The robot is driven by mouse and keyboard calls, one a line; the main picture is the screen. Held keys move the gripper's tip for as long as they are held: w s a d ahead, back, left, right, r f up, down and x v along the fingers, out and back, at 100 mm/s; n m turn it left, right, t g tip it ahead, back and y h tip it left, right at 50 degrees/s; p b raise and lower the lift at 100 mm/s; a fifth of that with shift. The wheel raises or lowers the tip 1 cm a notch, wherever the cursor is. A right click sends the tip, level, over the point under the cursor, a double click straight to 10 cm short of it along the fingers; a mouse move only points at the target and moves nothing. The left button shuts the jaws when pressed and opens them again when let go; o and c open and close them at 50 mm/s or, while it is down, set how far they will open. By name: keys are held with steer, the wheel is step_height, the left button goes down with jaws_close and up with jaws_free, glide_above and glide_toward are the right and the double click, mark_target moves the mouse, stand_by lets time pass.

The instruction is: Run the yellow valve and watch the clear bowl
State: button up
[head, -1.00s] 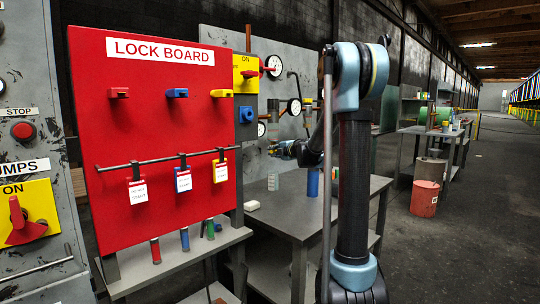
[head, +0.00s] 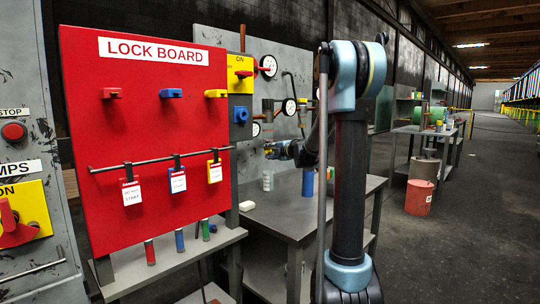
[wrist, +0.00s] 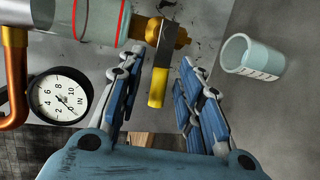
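In the wrist view a yellow valve handle (wrist: 157,87) on a flat metal lever hangs from a brass fitting. My gripper (wrist: 162,58) is open, with its blue-padded fingers on either side of the handle in the picture and gaps showing on both sides. A clear cylinder with red rings (wrist: 96,18), likely the clear bowl, lies at the upper left beside the fitting, partly cut off by the frame. Any level inside it is unclear. In the head view my gripper (head: 278,148) is small, before the grey gauge panel.
A clear graduated cup (wrist: 252,58) is right of the fingers. A dial gauge (wrist: 60,100) and copper pipe (wrist: 15,75) are at the left. In the head view, a red lock board (head: 150,130) stands left of a grey bench (head: 290,218). Open floor lies at the right.

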steer(key=v, duration=1)
steer(key=shift+d, duration=0.15)
steer(key=shift+s+f, duration=0.1)
